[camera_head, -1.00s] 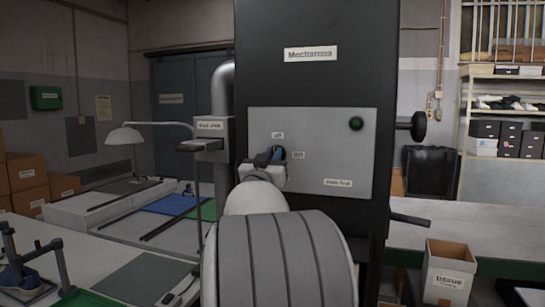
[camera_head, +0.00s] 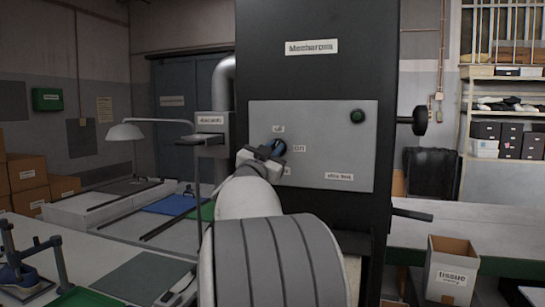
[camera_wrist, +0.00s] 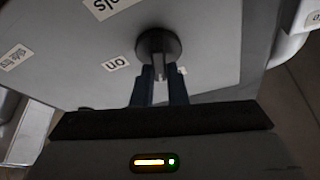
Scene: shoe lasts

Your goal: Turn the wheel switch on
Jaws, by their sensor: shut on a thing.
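The wheel switch (camera_head: 279,147) is a dark round knob on the grey panel (camera_head: 325,125) of a black cabinet. In the wrist view the knob (camera_wrist: 158,43) has a pale grip bar, held between the two dark fingers. My gripper (camera_head: 272,153) is shut on this bar, and its body is tilted, lower to the right. An "off"-like label (camera_head: 278,128) sits above the knob and an "on"-like label (camera_head: 299,148) to its right. In the wrist view the "on" label (camera_wrist: 115,63) is left of the fingers. The fingers partly hide the knob, and I cannot tell which label it points at.
A black handwheel (camera_head: 419,122) and a lever (camera_head: 412,215) stick out at the cabinet's right. A lamp (camera_head: 126,132) stands left.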

